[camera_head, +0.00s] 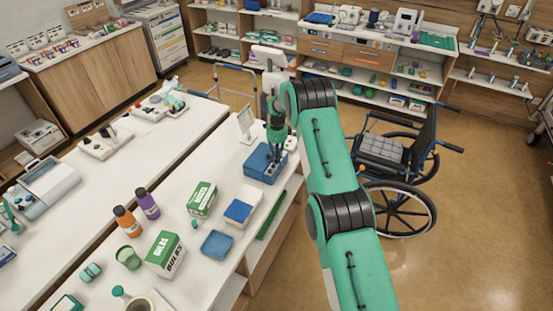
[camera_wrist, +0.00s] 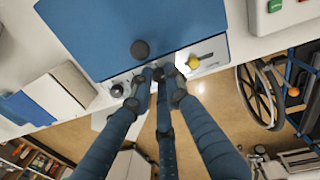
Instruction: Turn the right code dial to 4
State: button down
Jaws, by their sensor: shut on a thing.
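The blue case (camera_head: 257,163) stands near the right edge of the white table in the head view. In the wrist view its blue lid (camera_wrist: 100,30) with a round black knob (camera_wrist: 140,48) fills the upper part. Its pale front strip carries a dark dial (camera_wrist: 117,90) at the left and a yellow-knobbed lever (camera_wrist: 193,62) at the right. My gripper (camera_wrist: 165,75) is at this strip, between that dial and the lever, its fingers shut on the right code dial. The fingers hide this dial and its number. In the head view my gripper (camera_head: 273,150) is over the case.
A blue-and-white box (camera_head: 240,211), a blue tray (camera_head: 217,245) and a green-and-white carton (camera_head: 202,200) stand nearer on the table. A small white stand (camera_head: 246,125) is behind the case. A wheelchair (camera_head: 400,180) stands on the floor to the right.

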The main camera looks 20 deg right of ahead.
jog(key=shift+m, duration=0.3)
jog(key=c, duration=2)
grip_release()
jog(key=shift+a, duration=0.1)
jog(key=shift+r+n+p, duration=0.1)
jog(key=shift+n+p, duration=0.35)
jog(key=shift+n, duration=0.35)
jog(key=shift+w+r, duration=0.1)
jog(key=shift+r, duration=0.25)
notch_tip(320, 180, up, 14)
jog(key=b, duration=0.1)
jog(key=shift+s+a+r+n+t+b, duration=0.2)
jog(key=shift+s+a+r+n+b, duration=0.5)
jog(key=shift+r, duration=1.8)
jog(key=shift+s+a+r+n+t+b, duration=0.2)
jog(key=shift+s+r+n, duration=0.65)
jog(key=shift+s+r, duration=1.15)
jog(key=shift+s+a+r+n+t+b, duration=0.3)
jog(key=shift+s+a+r+n, duration=0.35)
jog(key=shift+r, duration=2.3)
